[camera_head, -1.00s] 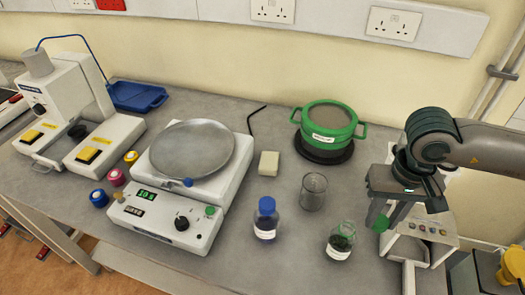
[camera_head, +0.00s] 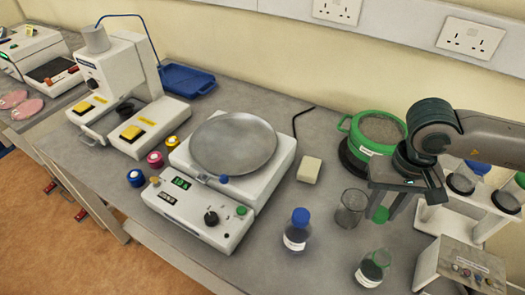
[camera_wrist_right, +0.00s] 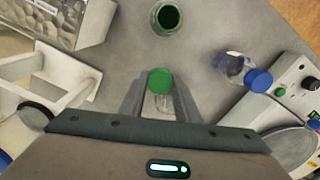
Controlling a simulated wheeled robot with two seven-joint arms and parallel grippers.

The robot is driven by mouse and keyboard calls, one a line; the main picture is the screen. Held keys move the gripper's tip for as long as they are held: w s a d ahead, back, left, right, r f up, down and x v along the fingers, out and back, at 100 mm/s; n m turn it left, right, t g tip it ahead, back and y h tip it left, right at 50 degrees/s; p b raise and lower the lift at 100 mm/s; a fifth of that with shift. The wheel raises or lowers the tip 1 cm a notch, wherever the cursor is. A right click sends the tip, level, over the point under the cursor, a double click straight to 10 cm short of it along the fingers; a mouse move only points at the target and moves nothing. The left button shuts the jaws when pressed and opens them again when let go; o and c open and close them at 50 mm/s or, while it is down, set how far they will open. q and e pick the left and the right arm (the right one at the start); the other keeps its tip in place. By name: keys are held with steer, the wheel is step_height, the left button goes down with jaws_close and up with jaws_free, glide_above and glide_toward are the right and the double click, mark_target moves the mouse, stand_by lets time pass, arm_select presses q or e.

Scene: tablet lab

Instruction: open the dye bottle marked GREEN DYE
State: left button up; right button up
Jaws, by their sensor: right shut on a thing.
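The open bottle (camera_head: 372,268) is clear glass with dark green contents and a white label too small to read. It stands upright near the bench's front edge, its neck uncapped. In the wrist view its open mouth (camera_wrist_right: 168,17) shows dark green inside. My right gripper (camera_head: 388,205) is shut on a green cap (camera_head: 380,214), held above the bench, apart from the bottle and close to the glass beaker (camera_head: 351,208). The cap also shows between the fingers in the wrist view (camera_wrist_right: 159,80). My left gripper is out of view.
A blue-capped bottle (camera_head: 298,230) stands left of the open one. The hotplate-like device (camera_head: 207,214) is further left. A green pot (camera_head: 360,150) sits behind the beaker. A pale block (camera_head: 309,169) lies mid-bench.

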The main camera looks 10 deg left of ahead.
steer(key=shift+w+a, duration=0.1)
steer(key=shift+a, duration=0.1)
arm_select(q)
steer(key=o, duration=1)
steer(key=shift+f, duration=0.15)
arm_select(e)
steer(key=shift+w+a+f, duration=0.1)
steer(key=shift+w, duration=0.1)
arm_select(q)
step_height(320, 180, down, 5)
steer(key=b, duration=0.5)
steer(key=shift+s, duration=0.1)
arm_select(e)
steer(key=w+a+f+n, duration=0.2)
steer(key=w+a+n, duration=0.3)
steer(key=w, duration=0.4)
steer(key=shift+a+n, duration=0.3)
steer(key=shift+a, duration=0.45)
